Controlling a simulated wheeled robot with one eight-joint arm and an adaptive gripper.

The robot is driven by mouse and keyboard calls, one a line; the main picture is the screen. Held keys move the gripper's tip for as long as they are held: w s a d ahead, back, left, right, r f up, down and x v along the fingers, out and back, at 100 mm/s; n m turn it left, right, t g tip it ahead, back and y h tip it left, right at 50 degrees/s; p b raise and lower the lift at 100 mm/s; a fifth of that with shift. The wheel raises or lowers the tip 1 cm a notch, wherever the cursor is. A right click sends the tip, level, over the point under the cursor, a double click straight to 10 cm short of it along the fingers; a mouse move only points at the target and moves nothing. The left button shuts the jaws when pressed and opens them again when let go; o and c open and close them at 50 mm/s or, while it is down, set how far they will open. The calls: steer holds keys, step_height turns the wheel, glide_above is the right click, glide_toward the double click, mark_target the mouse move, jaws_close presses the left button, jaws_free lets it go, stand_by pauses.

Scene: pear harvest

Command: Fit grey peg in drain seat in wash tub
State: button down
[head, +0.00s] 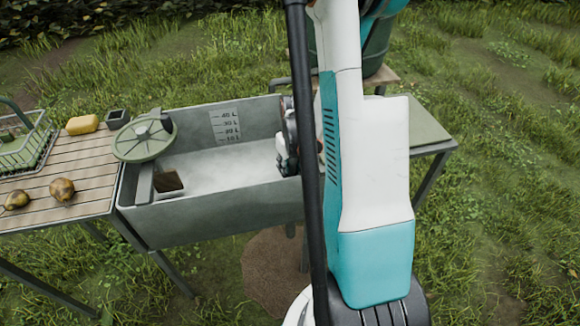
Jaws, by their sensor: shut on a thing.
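The grey wash tub (205,222) stands in the middle left, with litre marks on its inner back wall and a pale, cloudy floor or water surface inside. My gripper (287,160) shows only in part, low at the tub's right end, with my arm covering much of it. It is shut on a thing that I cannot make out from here. I cannot pick out the grey peg or the drain seat; the tub's right end is hidden behind my arm.
A green handwheel (144,139) stands over the tub's left end, above a brown block (169,181). The slatted table (88,168) at left holds two brownish pears (62,189), a yellow sponge (82,124), a small dark cup (117,117) and a wire basket (28,145). A green side shelf (428,135) is at right.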

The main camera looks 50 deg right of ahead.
steer(key=shift+f, duration=2.3)
stand_by(0.6)
steer(key=c, duration=1.1)
jaws_free()
steer(key=o, duration=0.5)
steer(key=shift+c, duration=0.2)
steer(key=shift+c, duration=0.3)
